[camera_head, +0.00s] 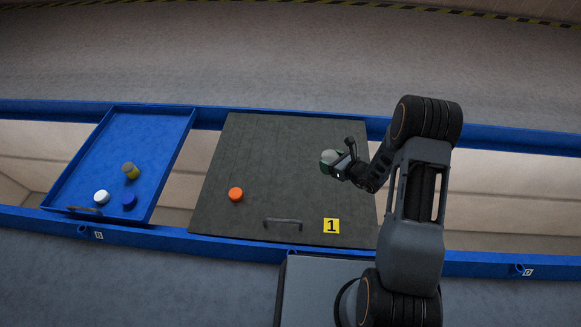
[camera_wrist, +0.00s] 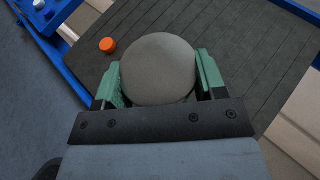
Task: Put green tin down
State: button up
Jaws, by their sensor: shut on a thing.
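My gripper (camera_head: 337,165) is shut on the green tin (camera_head: 329,155), over the right part of the dark grooved panel (camera_head: 270,150). In the wrist view the tin's round grey top (camera_wrist: 158,68) fills the space between the two fingers, with green on both sides. The jaws hide most of the tin's side. I cannot tell whether its base touches the panel.
An orange tin (camera_head: 236,194) stands on the panel's left part, with a handle (camera_head: 283,221) and yellow label "1" (camera_head: 331,226) near the front edge. Blue rails border openings.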

jog(key=s+a+f, duration=0.1)
jog(key=a+f, duration=0.2)
jog(key=f, duration=0.5)
jog(key=m+t+h+b, duration=0.2)
jog(key=b, duration=0.7)
send_over(338, 205)
jog(key=shift+f, duration=11.2)
jog(key=shift+s+f, duration=0.1)
jog(key=shift+f, duration=0.15)
jog(key=o, duration=1.1)
jog(key=shift+g, duration=0.3)
jog(key=shift+c, duration=0.2)
